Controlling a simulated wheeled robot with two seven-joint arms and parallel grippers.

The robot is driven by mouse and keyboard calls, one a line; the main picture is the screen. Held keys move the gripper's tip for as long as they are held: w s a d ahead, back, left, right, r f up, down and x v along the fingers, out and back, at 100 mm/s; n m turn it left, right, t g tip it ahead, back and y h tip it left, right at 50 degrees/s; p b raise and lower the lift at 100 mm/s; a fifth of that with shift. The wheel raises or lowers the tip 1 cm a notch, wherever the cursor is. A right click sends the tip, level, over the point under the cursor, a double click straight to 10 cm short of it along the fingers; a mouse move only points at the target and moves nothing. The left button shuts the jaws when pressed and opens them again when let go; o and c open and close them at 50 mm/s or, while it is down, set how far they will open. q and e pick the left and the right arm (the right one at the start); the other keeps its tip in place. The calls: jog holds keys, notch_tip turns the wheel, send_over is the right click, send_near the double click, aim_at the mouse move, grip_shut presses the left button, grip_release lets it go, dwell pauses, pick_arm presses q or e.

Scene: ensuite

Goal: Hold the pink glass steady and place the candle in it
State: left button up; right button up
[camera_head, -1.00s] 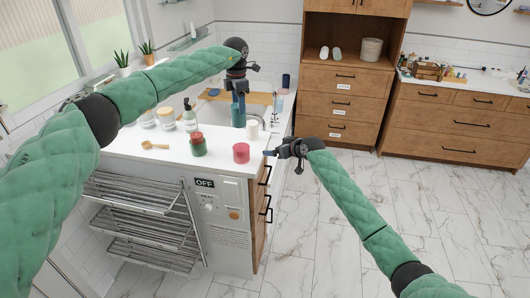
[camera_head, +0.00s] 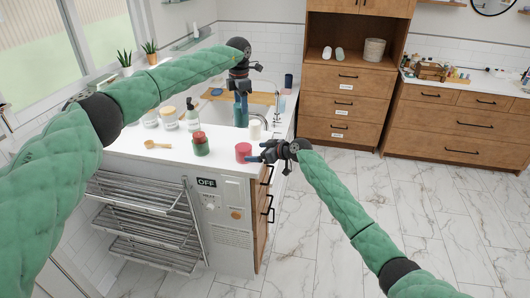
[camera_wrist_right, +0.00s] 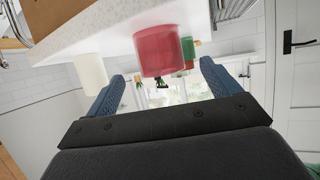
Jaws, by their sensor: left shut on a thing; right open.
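The pink glass (camera_head: 243,152) stands upright on the white counter near its right front corner. It fills the middle of the right wrist view (camera_wrist_right: 158,50), inverted, between the blue fingers. My right gripper (camera_head: 258,154) is open beside it at counter height. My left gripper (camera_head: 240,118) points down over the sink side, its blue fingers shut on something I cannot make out. A white cylinder, perhaps a candle (camera_head: 255,128), stands on the counter beyond the glass, apart from the right gripper. It also shows in the right wrist view (camera_wrist_right: 91,74).
A green and red jar (camera_head: 200,144) stands left of the glass. A wooden spoon (camera_head: 157,145), several jars and a soap bottle (camera_head: 192,117) are further left. The sink and a wooden board (camera_head: 264,98) lie behind. Floor to the right is clear.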

jog(key=x, duration=0.7)
jog(key=shift+w+a+f, duration=0.15)
jog(key=shift+w+a, duration=0.05)
jog(key=c, duration=1.1)
pick_arm(q)
notch_tip(320, 180, down, 11)
jog(key=shift+f, duration=0.2)
dwell(0.8)
jog(key=o, duration=1.2)
jog(key=shift+c, duration=0.2)
